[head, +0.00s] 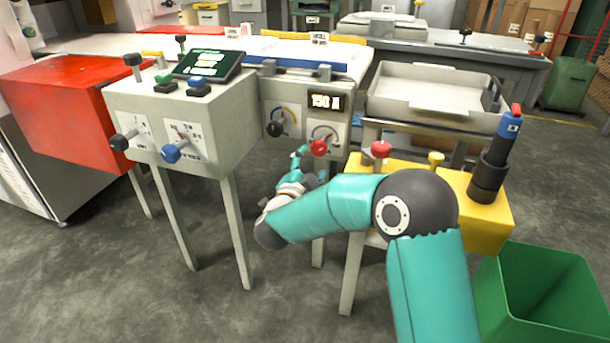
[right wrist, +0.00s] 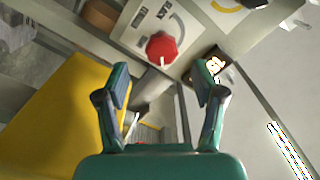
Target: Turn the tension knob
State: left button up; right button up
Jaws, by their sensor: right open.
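The red knob (head: 319,147) sits on a white dial plate on the front of the grey machine panel, under a display (head: 324,101) reading about 150 N. In the right wrist view the red knob (right wrist: 162,47) lies ahead of the fingertips, roughly midway between them, with a gap. My right gripper (head: 302,158) is just below and left of the knob in the head view. In the right wrist view, my right gripper (right wrist: 163,80) has its two fingers wide apart with nothing between them. My left gripper is not in view.
A black knob (head: 275,129) with a coloured dial is left of the red one. To the right are a yellow box (head: 487,224) with a red button (head: 381,149), a dark cylinder (head: 489,174) and a green bin (head: 540,290). A control box (head: 190,118) stands left.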

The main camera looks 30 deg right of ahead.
jog(key=v, duration=0.4)
jog(key=shift+s+a, duration=0.3)
